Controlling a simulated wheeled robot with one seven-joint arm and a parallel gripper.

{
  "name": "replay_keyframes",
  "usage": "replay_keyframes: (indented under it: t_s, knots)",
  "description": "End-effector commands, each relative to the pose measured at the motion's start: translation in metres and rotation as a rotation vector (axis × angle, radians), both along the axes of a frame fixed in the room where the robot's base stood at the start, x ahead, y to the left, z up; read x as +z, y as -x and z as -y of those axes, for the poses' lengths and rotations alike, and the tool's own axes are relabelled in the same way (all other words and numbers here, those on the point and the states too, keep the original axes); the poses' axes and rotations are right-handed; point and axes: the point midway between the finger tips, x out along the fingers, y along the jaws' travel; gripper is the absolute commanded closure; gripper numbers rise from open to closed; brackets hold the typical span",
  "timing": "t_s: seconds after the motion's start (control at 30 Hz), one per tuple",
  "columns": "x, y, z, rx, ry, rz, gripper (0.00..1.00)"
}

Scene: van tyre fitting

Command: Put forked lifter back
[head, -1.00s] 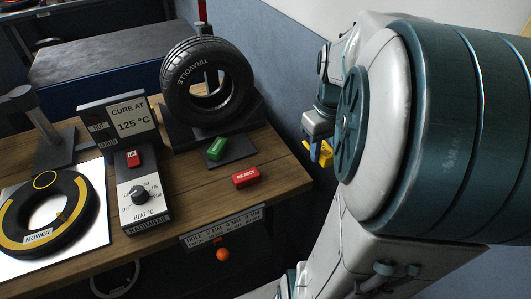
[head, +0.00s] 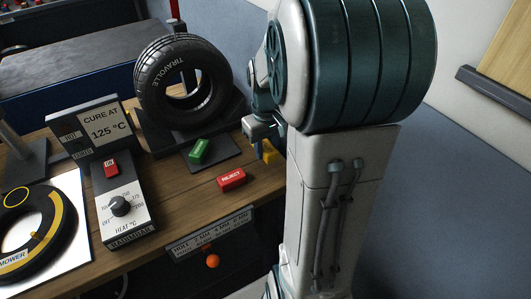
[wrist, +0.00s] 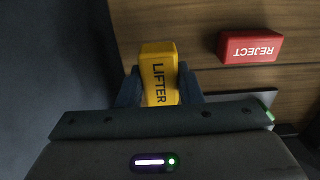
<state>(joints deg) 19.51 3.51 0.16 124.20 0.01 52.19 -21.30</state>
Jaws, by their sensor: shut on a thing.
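My gripper (wrist: 160,92) is shut on the yellow forked lifter (wrist: 159,72), whose face reads LIFTER in the wrist view. In the head view my gripper (head: 262,138) is partly hidden behind my arm, and the lifter (head: 268,153) shows as a small yellow patch below it. The lifter is near the right edge of the workbench (head: 165,207), to the right of the red REJECT block (head: 231,179). The lifter's fork end is hidden. I cannot tell whether the lifter touches the bench.
The REJECT block also shows in the wrist view (wrist: 250,47). A green block (head: 198,151) lies on a dark plate. A tyre (head: 182,80) stands on a holder behind. A heat control box (head: 121,207) and a mower tyre (head: 50,232) are further left. A blue-grey wall (head: 232,40) is behind.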

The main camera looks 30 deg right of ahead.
Motion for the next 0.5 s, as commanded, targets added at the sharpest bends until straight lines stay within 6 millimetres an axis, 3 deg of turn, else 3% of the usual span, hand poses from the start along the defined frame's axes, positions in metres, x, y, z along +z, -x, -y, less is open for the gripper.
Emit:
replay_keyframes:
  t_s: [0.2, 0.5]
  knots:
    - [-0.031, 0.001, 0.0, -0.001, -0.001, -0.003, 0.93]
    - [-0.034, 0.001, 0.0, 0.0, 0.0, 0.0, 0.93]
